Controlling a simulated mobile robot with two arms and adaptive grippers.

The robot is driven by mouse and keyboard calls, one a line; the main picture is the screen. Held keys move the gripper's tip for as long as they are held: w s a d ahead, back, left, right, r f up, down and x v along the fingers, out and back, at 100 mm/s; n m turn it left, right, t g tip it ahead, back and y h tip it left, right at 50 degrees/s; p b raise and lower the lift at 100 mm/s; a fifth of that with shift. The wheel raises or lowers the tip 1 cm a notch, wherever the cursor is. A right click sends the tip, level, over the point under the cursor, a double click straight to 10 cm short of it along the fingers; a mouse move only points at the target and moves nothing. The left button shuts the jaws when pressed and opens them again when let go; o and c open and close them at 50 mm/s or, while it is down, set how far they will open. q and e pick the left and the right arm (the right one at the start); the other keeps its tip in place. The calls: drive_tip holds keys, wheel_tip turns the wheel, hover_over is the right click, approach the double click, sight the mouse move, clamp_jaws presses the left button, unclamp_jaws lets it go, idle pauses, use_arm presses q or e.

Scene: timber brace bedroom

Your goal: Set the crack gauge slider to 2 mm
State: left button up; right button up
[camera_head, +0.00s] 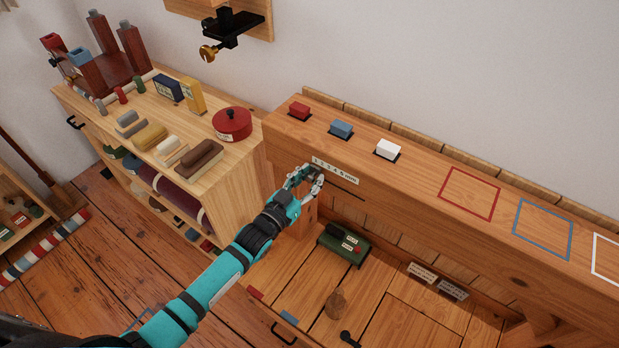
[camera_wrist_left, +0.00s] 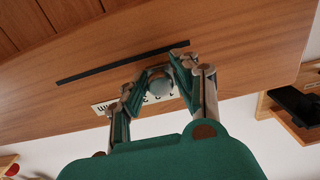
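The crack gauge is on the front face of the timber beam. Its white scale strip (camera_head: 335,170) bears numbers and mm, and its dark slot (camera_head: 347,190) runs just below. In the left wrist view the slot (camera_wrist_left: 120,62) and the partly covered scale strip (camera_wrist_left: 108,107) show again. The round grey slider knob (camera_wrist_left: 160,84) sits between the fingers of my left gripper (camera_wrist_left: 157,72), which look closed in on both sides of it. In the head view my left gripper (camera_head: 312,178) is at the strip's left end and hides the knob. The pointer's exact reading is hidden.
Red (camera_head: 299,111), blue (camera_head: 341,128) and white (camera_head: 388,149) blocks sit on the beam top, with coloured outlined squares to their right. A green box (camera_head: 343,244) stands below the beam. A shelf with a red pot (camera_head: 232,123) stands at left.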

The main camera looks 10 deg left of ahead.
use_arm(q)
clamp_jaws()
drive_tip(key=shift+s+d, duration=0.2)
drive_tip(key=shift+d, duration=0.3)
drive_tip(key=shift+s+d, duration=0.2)
drive_tip(key=shift+d, duration=0.3)
drive_tip(key=o, duration=0.5)
unclamp_jaws()
drive_tip(key=shift+a, duration=0.1)
drive_tip(key=v, duration=1.2)
drive_tip(key=shift+f, duration=0.1)
